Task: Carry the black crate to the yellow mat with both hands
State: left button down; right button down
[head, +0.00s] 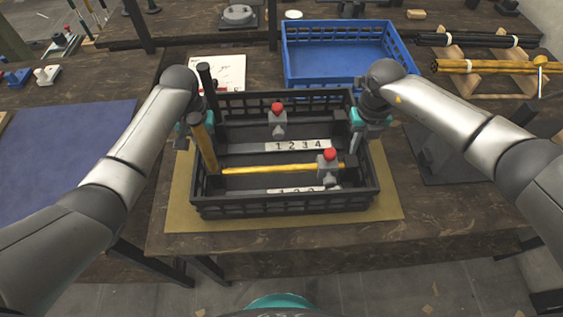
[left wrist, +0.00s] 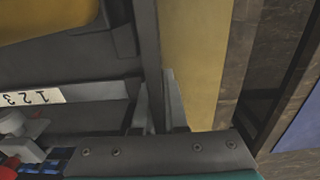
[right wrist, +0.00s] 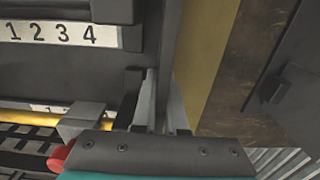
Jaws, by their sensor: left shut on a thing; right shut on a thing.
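The black crate (head: 290,203) is over the yellow mat (head: 178,205) at the front of the table, and mat shows around its left, right and front sides. I cannot tell whether the crate touches the mat. Inside are grey parts with red knobs, number strips and yellow rods. My left gripper (left wrist: 158,105) is shut on the crate's left wall (left wrist: 148,45). My right gripper (right wrist: 160,105) is shut on the crate's right wall (right wrist: 168,40). In the head view, the fingertips of both grippers are largely hidden at the crate's sides.
A blue crate (head: 340,76) stands behind the black crate. A blue mat (head: 65,150) lies on the left table. Black and yellow rods (head: 490,66) rest on wooden holders at the back right. A white sheet (head: 220,72) lies at the back left. A dark plate (head: 450,160) is to the right.

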pick_arm(q)
jog(key=c, duration=1.4)
grip_release()
jog(key=shift+f, duration=0.15)
pick_arm(e)
jog(key=c, duration=1.4)
grip_release()
jog(key=shift+f, duration=0.2)
pick_arm(q)
jog(key=o, duration=0.4)
pick_arm(e)
jog(key=o, duration=0.4)
jog(key=shift+r, duration=0.1)
pick_arm(q)
jog(key=shift+o, duration=0.2)
pick_arm(e)
jog(key=shift+o, duration=0.2)
pick_arm(q)
notch_tip(320, 180, up, 12)
jog(key=shift+r, duration=0.1)
pick_arm(e)
notch_tip(320, 180, up, 12)
jog(key=shift+r, duration=0.1)
jog(key=shift+s, duration=0.1)
